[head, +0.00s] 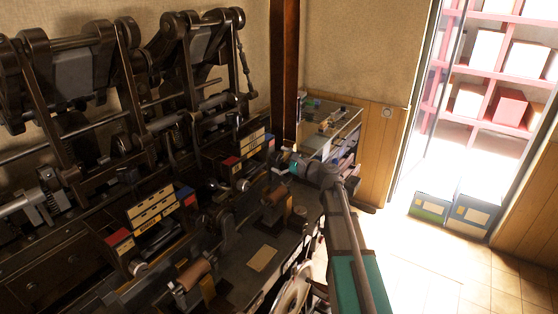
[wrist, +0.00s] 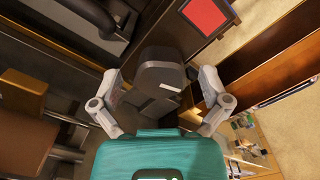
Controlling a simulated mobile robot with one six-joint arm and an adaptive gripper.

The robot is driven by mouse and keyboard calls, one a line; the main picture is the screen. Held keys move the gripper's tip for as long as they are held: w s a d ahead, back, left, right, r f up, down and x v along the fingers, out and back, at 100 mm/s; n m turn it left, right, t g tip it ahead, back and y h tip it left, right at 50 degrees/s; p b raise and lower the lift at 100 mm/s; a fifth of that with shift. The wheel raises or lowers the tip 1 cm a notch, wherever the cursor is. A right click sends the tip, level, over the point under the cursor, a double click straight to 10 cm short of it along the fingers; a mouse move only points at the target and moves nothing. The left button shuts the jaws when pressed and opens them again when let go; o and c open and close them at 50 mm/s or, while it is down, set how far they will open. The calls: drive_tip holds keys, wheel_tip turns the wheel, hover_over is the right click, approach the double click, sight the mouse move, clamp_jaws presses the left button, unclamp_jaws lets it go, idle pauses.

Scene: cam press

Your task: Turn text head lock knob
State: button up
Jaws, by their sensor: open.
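A dark, rounded knob (wrist: 160,78) with a small pale mark shows in the middle of the wrist view; it looks like the text head lock knob. My gripper (wrist: 159,73) is open, with one grey finger on each side of the knob and visible gaps between them. Contact does not show. In the head view my gripper (head: 288,163) is at the right end of the nearer press row, beside a text head (head: 247,150) with cream, red and blue blocks. I cannot make out the knob there.
A second text head (head: 155,215) with similar blocks sits nearer on the press. Dark press frames and rods crowd the left. A glass-topped case (head: 335,125) with small items stands behind my gripper. Open tiled floor (head: 430,270) lies to the right.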

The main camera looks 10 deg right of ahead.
drive_tip(key=c, duration=1.1)
drive_tip(key=shift+c, duration=0.2)
drive_tip(key=shift+n, duration=0.8)
drive_tip(key=o, duration=1.1)
drive_tip(key=shift+o, duration=0.2)
